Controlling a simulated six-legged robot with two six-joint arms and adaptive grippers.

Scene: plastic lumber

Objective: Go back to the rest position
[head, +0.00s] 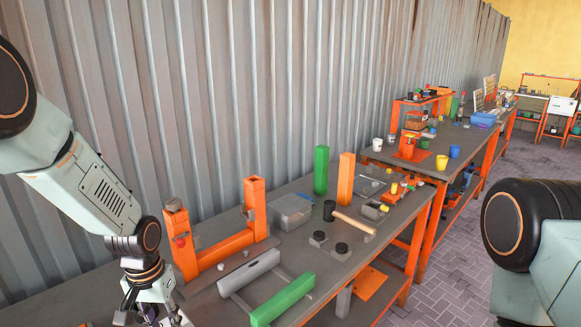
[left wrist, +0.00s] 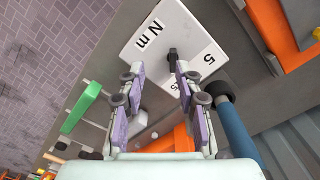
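My left gripper (head: 150,318) hangs at the bottom left of the head view, over the near end of the workbench (head: 225,295). In the left wrist view, its two purple-padded fingers (left wrist: 160,72) stand apart with a gap between them. The gripper looks open and empty. Beyond the fingertips is a white panel (left wrist: 188,28) marked "5" and "N m", with a small dark peg on it. My right arm shows only as a part at the right edge of the head view. My right gripper is out of view.
An orange frame (head: 223,247) stands beside my left arm. Green (head: 321,170) and orange (head: 346,178) posts, a hammer (head: 350,218) and a green bar (head: 283,300) are on the bench. A blue handle (left wrist: 238,130) lies close to the left fingers. A corrugated wall (head: 230,90) runs behind.

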